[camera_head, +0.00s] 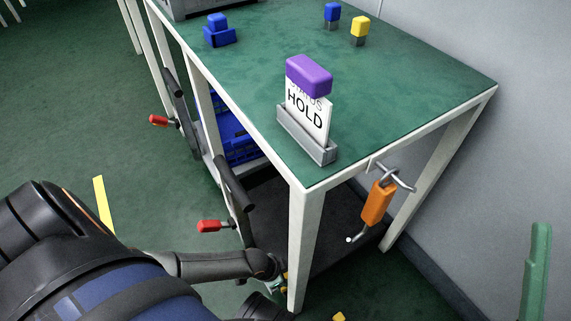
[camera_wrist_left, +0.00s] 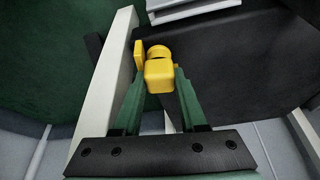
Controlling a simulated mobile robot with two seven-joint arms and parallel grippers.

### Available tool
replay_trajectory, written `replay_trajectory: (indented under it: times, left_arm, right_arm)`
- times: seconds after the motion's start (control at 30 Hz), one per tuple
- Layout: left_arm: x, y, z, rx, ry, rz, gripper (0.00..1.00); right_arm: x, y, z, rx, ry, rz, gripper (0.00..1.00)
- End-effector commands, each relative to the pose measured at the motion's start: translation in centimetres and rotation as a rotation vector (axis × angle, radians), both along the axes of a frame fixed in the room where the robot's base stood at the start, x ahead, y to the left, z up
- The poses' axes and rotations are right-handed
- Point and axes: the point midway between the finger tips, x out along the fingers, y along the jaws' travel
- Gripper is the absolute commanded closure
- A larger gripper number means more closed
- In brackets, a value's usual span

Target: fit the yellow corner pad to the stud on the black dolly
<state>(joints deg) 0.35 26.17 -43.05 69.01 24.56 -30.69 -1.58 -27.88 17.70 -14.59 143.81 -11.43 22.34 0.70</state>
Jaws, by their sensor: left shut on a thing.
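The yellow corner pad (camera_wrist_left: 159,74) is between the green fingers of my left gripper (camera_wrist_left: 158,92) in the left wrist view. The gripper is shut on it. The black dolly (camera_wrist_left: 235,60) is a dark deck beyond and below the pad. In the head view the dolly (camera_head: 335,235) lies under the table. There my left gripper (camera_head: 277,286) is low beside the near table leg, mostly hidden by that leg and my arm. I cannot make out the stud or whether the pad touches it. A green finger of my right gripper (camera_head: 537,270) shows at the right edge.
The white table leg (camera_head: 301,250) stands close beside my left gripper. The green table (camera_head: 420,90) carries a HOLD sign (camera_head: 307,115) and small blue and yellow pieces. An orange padlock-like tag (camera_head: 377,203) hangs at its end. Red-ended levers (camera_head: 212,226) stick out at the left.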

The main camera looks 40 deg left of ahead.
Motion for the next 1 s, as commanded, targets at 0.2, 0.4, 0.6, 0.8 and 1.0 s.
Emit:
replay_trajectory:
  times: [0.2,0.4,0.6,0.8,1.0]
  left_arm:
    - [0.04,-0.03,0.03,0.000,-0.001,-0.001,1.00]
    - [0.03,-0.02,0.02,-0.001,-0.001,0.000,1.00]
    - [0.03,0.02,0.06,-0.001,0.003,0.000,1.00]
    - [0.01,0.00,-0.44,-0.002,0.003,0.000,1.00]
    - [0.02,0.00,-0.49,-0.002,0.003,0.000,0.44]
  right_arm:
    - [0.00,0.00,0.24,0.000,0.000,0.000,0.50]
    - [0.00,0.01,0.22,0.000,0.000,0.000,0.50]
    - [-0.01,0.01,0.46,0.000,0.000,0.000,0.50]
    - [-0.01,0.01,0.03,-0.001,0.000,0.001,0.50]
    - [-0.01,0.02,-0.01,-0.001,0.001,0.000,0.50]
